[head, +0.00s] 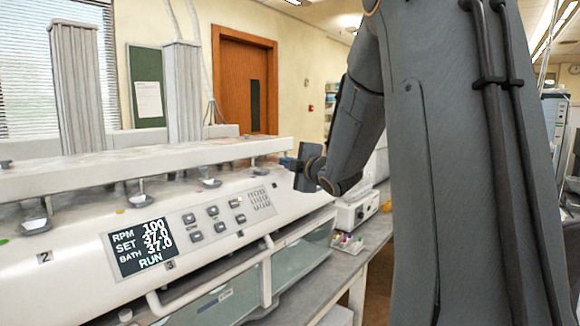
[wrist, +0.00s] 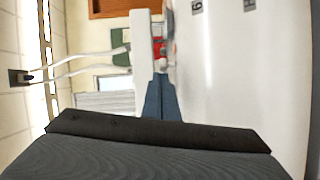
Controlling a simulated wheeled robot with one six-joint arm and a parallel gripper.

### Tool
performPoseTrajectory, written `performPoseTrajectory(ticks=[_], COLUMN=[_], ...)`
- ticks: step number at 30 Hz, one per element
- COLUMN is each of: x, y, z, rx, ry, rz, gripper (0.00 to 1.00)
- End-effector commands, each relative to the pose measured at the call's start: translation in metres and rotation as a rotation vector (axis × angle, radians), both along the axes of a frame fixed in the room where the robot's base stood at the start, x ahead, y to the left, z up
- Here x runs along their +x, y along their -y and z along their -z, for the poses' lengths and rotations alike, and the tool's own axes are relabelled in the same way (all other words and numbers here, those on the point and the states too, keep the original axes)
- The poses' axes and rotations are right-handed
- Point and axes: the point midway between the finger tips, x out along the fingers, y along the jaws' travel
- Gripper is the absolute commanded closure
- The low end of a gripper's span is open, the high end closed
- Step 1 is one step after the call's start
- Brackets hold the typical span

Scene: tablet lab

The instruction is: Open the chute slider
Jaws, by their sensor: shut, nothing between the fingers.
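The white bench machine (head: 60,225) fills the left of the head view. Its long raised plate (head: 130,165) runs above the body, with several small funnel-like fittings, such as this one (head: 208,181), in the gap below. I cannot tell for sure which part is the chute slider. My gripper (head: 291,164) is at the right end of that plate, partly hidden by my own wrist. In the wrist view my gripper (wrist: 160,78) is shut and empty, its blue fingers together beside the white plate (wrist: 140,60). A small red patch (wrist: 158,48) shows just beyond the fingertips; I cannot tell what it is.
A display (head: 142,248) and a keypad (head: 215,217) are on the machine's front, above a white tube rail (head: 220,262). Two ribbed columns, one here (head: 183,92), rise behind the plate. A grey bench (head: 310,278) with a small device (head: 355,210) continues right. My arm hides much of the right side.

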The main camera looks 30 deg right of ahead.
Motion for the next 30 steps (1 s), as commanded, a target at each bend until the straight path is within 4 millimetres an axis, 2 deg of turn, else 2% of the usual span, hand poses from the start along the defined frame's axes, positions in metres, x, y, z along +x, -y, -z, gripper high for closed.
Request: performPoseTrajectory(ticks=[11, 14, 20, 23, 30], x=[0.001, 0.0, -0.008, -0.028, -0.071], y=[0.001, -0.007, -0.04, -0.034, -0.035], z=[-0.002, -0.004, -0.01, -0.011, -0.014], rx=[0.002, 0.001, -0.001, -0.002, -0.002], ry=[0.003, 0.003, 0.007, 0.006, 0.007], rz=[0.005, 0.003, 0.0, 0.008, 0.003], gripper=[1.0, 1.0, 1.0, 1.0, 1.0])
